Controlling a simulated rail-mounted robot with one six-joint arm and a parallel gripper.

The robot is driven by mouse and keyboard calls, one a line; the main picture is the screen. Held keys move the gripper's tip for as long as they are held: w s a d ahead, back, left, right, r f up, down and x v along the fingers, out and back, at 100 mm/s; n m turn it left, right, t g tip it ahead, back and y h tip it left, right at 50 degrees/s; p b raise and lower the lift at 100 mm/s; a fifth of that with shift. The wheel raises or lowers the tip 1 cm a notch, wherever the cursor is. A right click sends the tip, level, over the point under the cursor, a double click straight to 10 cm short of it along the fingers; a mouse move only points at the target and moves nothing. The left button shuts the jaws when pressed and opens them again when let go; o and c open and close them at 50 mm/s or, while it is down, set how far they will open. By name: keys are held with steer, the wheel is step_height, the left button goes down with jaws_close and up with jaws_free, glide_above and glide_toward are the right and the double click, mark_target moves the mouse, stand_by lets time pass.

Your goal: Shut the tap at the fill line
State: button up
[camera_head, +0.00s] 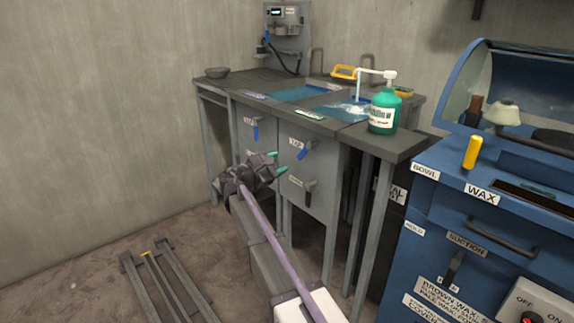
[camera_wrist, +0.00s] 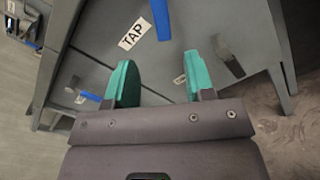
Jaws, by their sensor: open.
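The sink bench (camera_head: 415,145) has two blue basins, and white water or foam shows in the right basin (camera_head: 345,110). A thin pale stream or spout (camera_head: 358,88) drops into it. A fill line cannot be made out. Blue levers hang on the front panels, a left one (camera_head: 255,131) and a right one (camera_head: 303,150). In the wrist view, a blue lever (camera_wrist: 160,18) is beside a TAP label (camera_wrist: 132,34), beyond the fingertips. My gripper (camera_head: 277,162) is open in front of the panels, its teal fingers (camera_wrist: 160,82) apart with nothing between them.
A dark lever (camera_head: 309,190) is below the right blue lever; a dark lever also shows right of the fingers (camera_wrist: 229,58). A green pump bottle (camera_head: 383,112) stands on the bench. A blue wax cabinet (camera_head: 460,210) stands at right. A metal frame (camera_head: 160,285) lies on the floor.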

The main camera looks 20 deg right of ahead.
mark_target(301, 155)
steer(key=x, duration=1.1)
steer(key=shift+s+d, duration=0.1)
steer(key=shift+s, duration=0.05)
jaws_close()
